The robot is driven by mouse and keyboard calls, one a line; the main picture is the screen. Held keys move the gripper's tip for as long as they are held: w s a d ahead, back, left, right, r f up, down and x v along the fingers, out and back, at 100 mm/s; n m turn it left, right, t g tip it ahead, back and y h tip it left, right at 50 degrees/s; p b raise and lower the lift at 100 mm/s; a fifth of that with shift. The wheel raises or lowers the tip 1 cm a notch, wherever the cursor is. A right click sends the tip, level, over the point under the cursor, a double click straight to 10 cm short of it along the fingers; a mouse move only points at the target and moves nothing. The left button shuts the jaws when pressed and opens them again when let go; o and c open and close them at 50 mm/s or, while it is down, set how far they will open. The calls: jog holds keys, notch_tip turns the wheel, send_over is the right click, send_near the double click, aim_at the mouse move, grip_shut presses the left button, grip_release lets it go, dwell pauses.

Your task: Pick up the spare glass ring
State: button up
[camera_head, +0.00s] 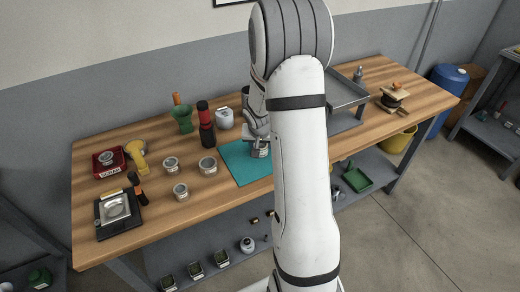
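No thing is clearly recognisable as the spare glass ring at this size. A small round silvery piece (106,158) lies in a red tray (121,165) with a white label at the left of the bench; I cannot tell whether it is the ring. My gripper (260,150) is low over the teal mat (242,168) near the middle of the bench, pointing down. My arm hides part of it, and its fingers are too small to show whether they are open or hold anything.
Several small round tins (208,165) stand left of the mat. A grey metal tray stand (348,95) is to the right.

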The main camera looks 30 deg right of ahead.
jog(key=c, duration=0.5)
jog(key=shift+r, duration=0.1)
